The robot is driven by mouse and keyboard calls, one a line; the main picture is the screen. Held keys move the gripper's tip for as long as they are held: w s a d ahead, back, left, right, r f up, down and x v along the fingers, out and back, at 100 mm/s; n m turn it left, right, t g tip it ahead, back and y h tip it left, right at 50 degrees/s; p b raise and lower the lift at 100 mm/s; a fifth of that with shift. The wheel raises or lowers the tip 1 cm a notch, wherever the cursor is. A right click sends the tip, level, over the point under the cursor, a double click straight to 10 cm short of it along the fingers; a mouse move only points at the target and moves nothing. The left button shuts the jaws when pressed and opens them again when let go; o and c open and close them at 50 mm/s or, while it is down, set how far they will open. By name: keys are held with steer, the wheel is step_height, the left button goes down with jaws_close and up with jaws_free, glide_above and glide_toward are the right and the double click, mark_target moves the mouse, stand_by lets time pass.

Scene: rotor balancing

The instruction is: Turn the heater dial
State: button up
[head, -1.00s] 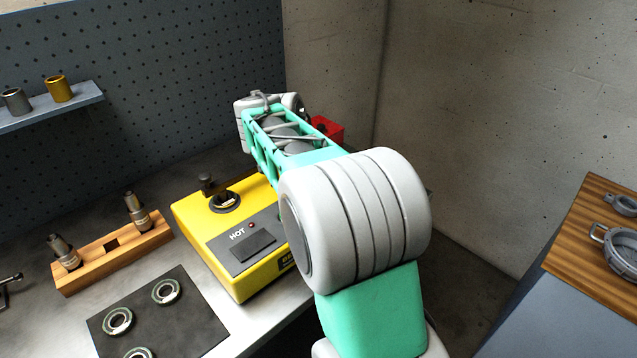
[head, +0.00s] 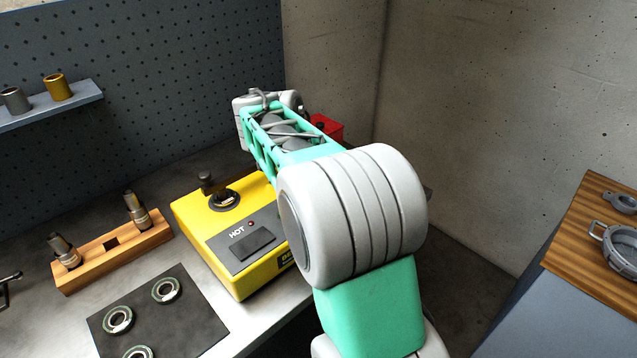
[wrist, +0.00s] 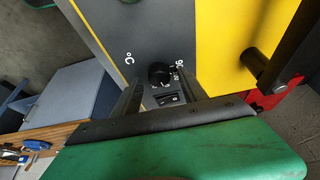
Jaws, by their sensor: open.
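The yellow heater (head: 215,265) stands on the bench, with a grey top panel marked HOT and a small red lamp. Its dial is not visible in the head view. In the wrist view the black round dial (wrist: 160,74) sits on the heater's dark panel (wrist: 108,28), with a °C mark and numbers beside it. My gripper (wrist: 159,82) is open, one finger on each side of the dial. I cannot tell whether the fingers touch it. In the head view my arm hides the gripper.
A black rocker switch (wrist: 168,99) lies close to the dial, between the fingers. A wooden block (head: 112,252) with two tools and a dark mat (head: 190,320) with several bearings lie left of the heater. A red box (head: 327,126) stands behind my arm.

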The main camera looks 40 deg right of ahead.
steer(key=p+v, duration=0.1)
steer(key=v, duration=0.6)
steer(key=shift+r, duration=0.4)
steer(key=shift+a, duration=0.1)
